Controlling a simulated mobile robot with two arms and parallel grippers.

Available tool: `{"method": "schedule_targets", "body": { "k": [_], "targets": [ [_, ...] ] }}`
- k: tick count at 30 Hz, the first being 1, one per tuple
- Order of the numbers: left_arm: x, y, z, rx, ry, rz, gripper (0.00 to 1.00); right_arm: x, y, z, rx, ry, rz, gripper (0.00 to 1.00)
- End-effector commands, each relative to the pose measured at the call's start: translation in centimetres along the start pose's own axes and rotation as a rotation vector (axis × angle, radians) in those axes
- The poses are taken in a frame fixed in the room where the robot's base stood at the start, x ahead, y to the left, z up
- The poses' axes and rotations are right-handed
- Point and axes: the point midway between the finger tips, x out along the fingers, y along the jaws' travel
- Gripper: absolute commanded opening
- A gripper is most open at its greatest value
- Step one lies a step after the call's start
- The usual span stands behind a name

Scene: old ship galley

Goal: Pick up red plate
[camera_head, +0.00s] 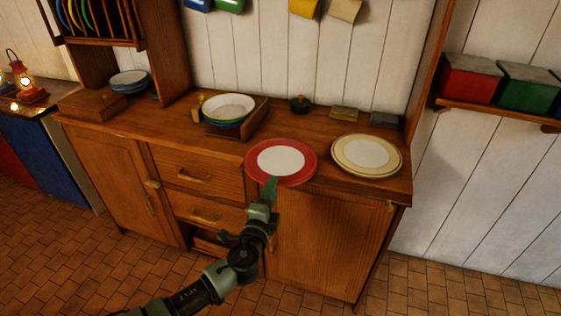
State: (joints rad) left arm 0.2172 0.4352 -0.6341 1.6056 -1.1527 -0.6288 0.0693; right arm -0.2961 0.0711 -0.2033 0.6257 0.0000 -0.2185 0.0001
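The red plate (305,170) has a wide red rim and a white centre. It shows at the front of the wooden counter, and its near rim reaches past the counter's front edge in the picture. I cannot tell whether it rests on the counter or is a little above it. My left gripper (270,186) comes from below and its tip overlaps the plate's near rim. The fingers are seen nearly edge-on, so I cannot tell whether they are closed on the rim. My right gripper is not in view.
A stack of cream plates (366,154) stands close to the right. A tray (258,118) with stacked bowls (228,107) is behind to the left. The wooden cabinet (325,235) front is just behind my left arm.

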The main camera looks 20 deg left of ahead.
Motion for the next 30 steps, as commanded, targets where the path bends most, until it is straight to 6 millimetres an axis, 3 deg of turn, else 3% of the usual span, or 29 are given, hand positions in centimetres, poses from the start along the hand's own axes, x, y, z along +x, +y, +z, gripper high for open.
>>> {"method": "schedule_targets", "body": {
  "k": [9,18,19,23,30],
  "targets": [
    [4.1,0.3,-0.2,-0.001,0.001,0.002,0.37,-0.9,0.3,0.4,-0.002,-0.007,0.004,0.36],
    [4.7,0.5,-0.1,-0.002,0.002,0.003,0.37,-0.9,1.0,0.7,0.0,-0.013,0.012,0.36],
    [4.7,0.5,-0.1,-0.002,0.002,0.003,0.34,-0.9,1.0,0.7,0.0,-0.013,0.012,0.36],
    [4.7,0.5,-0.1,-0.002,0.001,0.003,0.0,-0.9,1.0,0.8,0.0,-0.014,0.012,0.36],
    [4.6,0.5,-0.1,-0.002,0.001,0.003,0.0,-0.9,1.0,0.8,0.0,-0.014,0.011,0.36]
  ]
}}
